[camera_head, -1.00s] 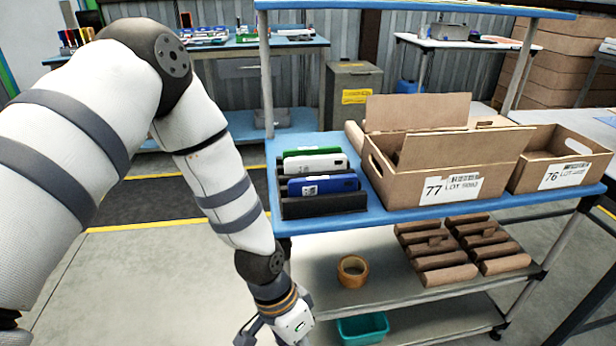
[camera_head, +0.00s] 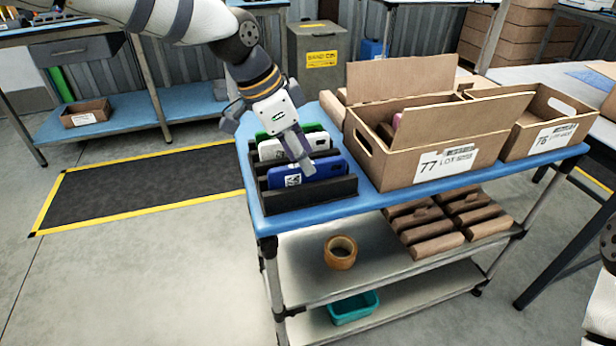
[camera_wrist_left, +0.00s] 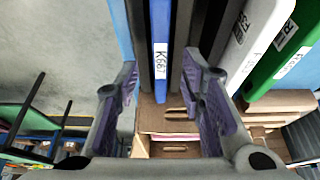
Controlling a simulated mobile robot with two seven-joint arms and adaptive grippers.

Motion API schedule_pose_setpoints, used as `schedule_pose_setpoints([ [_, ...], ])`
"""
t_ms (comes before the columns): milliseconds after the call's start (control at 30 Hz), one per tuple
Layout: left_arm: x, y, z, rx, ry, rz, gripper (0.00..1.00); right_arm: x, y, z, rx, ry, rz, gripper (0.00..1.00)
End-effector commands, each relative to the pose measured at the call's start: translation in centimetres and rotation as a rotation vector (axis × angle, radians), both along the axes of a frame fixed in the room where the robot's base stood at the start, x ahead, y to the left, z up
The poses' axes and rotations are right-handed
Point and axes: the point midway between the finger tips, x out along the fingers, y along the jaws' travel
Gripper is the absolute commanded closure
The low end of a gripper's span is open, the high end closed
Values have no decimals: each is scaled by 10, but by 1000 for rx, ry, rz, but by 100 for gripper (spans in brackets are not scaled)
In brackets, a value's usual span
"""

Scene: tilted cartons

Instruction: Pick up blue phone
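The blue phone (camera_head: 312,173) stands on edge in the front slot of a dark rack (camera_head: 312,195) on the blue-topped cart. My left gripper (camera_head: 270,145) is above the rack, pointing down, and one finger covers part of the blue phone. In the left wrist view, its fingers (camera_wrist_left: 158,82) are spread apart and empty. The blue phone's narrow edge (camera_wrist_left: 160,38), with a small white label, shows between them. I cannot tell the remaining height or any contact. My right gripper is not in view.
A white phone (camera_head: 270,150) and a green phone (camera_head: 312,128) stand behind the blue one. Carton 77 (camera_head: 400,174) is close on the right, with raised flaps. Carton 76 (camera_head: 535,150) is beyond it.

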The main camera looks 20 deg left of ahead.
Motion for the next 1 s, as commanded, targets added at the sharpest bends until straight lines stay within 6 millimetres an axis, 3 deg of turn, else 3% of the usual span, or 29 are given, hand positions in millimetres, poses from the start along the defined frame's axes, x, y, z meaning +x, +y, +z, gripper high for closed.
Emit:
schedule_pose_setpoints([
  [100, 3, -6, -19, 1, 5, 1, 64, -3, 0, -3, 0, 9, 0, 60],
  [333, 4, -7, -19, 0, 0, 1, 64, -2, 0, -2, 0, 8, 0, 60],
  [500, 4, -7, -19, 0, 0, 1, 100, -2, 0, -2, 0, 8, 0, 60],
  [867, 4, -7, -18, -1, -1, 1, 100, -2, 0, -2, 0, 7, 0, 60],
  [1000, 5, -7, -6, 0, -3, 2, 100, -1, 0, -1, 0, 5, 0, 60],
])
